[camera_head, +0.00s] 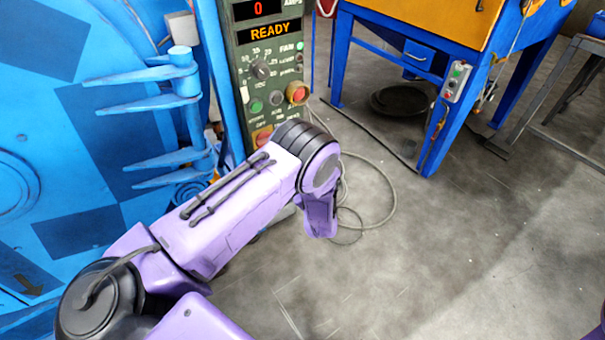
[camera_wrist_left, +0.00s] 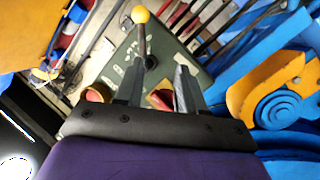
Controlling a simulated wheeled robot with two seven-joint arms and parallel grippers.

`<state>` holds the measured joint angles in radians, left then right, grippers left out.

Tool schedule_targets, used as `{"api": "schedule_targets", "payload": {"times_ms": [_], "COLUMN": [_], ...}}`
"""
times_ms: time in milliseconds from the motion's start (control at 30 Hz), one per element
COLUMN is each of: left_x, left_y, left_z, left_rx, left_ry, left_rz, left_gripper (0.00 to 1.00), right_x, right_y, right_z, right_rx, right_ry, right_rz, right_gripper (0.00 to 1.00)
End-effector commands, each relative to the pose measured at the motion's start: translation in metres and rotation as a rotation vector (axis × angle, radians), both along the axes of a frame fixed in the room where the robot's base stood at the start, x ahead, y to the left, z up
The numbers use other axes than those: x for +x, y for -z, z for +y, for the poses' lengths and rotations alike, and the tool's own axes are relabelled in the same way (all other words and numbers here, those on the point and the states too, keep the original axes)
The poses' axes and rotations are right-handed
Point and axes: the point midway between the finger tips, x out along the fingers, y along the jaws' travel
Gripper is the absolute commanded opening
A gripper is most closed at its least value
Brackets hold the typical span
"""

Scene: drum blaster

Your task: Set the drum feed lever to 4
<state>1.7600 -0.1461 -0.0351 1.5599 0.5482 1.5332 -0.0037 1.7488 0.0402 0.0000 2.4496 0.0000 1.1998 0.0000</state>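A lever with a yellow ball knob (camera_wrist_left: 140,14) and a thin dark rod shows in the left wrist view. Its rod runs down toward the left finger of my left gripper (camera_wrist_left: 160,68). The two black fingers stand apart, so the gripper is open; I cannot tell whether a finger touches the rod. Behind the fingers is a grey-green panel (camera_wrist_left: 188,62) with red buttons, partly hidden. In the head view, my purple left arm reaches toward the control panel (camera_head: 238,85), whose display reads 0 and READY; the gripper itself is hidden. No lever setting is readable. My right gripper is out of view.
A large blue drum door (camera_head: 100,130) with hinge arms stands left of the panel. A blue and yellow machine (camera_head: 430,50) stands at the back right. A grey cable (camera_head: 392,200) loops on the floor beside my arm.

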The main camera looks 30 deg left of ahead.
Motion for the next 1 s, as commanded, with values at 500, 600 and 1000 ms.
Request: {"api": "schedule_targets", "payload": {"times_ms": [500, 600, 1000], "left_x": [0.075, 0.088, 0.107], "left_y": [0.002, 0.003, 0.001], "left_z": [0.032, 0.049, 0.072], "left_rx": [-0.03, -0.031, -0.03], "left_ry": [-0.093, -0.092, -0.088], "left_rz": [-0.226, -0.225, -0.221], "left_gripper": [0.39, 0.39, 0.39], "right_x": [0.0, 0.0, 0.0], "right_y": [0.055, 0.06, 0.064], "right_z": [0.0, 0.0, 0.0], "right_rx": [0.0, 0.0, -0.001], "right_ry": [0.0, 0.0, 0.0], "right_rz": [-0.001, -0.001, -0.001], "right_gripper": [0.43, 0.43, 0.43]}}
